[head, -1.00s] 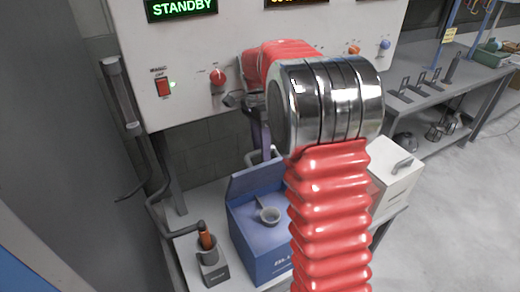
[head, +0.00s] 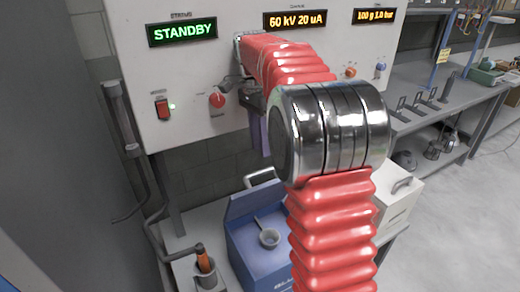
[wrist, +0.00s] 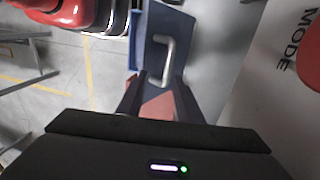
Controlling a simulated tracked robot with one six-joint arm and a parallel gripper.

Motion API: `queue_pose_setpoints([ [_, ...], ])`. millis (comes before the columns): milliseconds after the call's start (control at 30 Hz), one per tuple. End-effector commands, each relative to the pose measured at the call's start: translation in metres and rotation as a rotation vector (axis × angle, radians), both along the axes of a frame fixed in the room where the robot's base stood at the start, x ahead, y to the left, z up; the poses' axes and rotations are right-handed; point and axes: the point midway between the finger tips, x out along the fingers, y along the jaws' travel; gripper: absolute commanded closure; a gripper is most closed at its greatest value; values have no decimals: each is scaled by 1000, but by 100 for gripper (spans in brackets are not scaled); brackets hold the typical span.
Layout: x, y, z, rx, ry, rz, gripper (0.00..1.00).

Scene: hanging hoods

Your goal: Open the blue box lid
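The blue box (head: 255,257) stands on a low bench in the head view, partly hidden by my red-sleeved arm. Its blue lid (head: 240,205) stands raised at the back, with a grey handle (head: 258,177) at its upper edge. A small grey ladle-like cup (head: 269,238) sits at the box's top. In the wrist view the lid (wrist: 157,25) and its handle (wrist: 168,60) are ahead of my gripper (wrist: 158,100). The two dark fingers are apart, with nothing seen gripped. In the head view my arm mostly hides the gripper, above the lid.
A control panel (head: 180,85) with displays, a red switch (head: 162,108) and a red knob (head: 217,100) hangs close behind my arm. A white box (head: 398,205) is right of the blue box. A holder with an orange-handled tool (head: 203,262) is left. Open floor lies right.

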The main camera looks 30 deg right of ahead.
Motion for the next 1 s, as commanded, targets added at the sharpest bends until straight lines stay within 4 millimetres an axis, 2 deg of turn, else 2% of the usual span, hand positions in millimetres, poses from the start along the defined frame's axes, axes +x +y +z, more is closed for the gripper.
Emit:
queue_pose_setpoints([
  [367,-2,1,1,1,-4,10,67],
  [567,-12,11,8,6,-36,83,67],
  [1000,-74,59,30,8,-202,498,67],
])
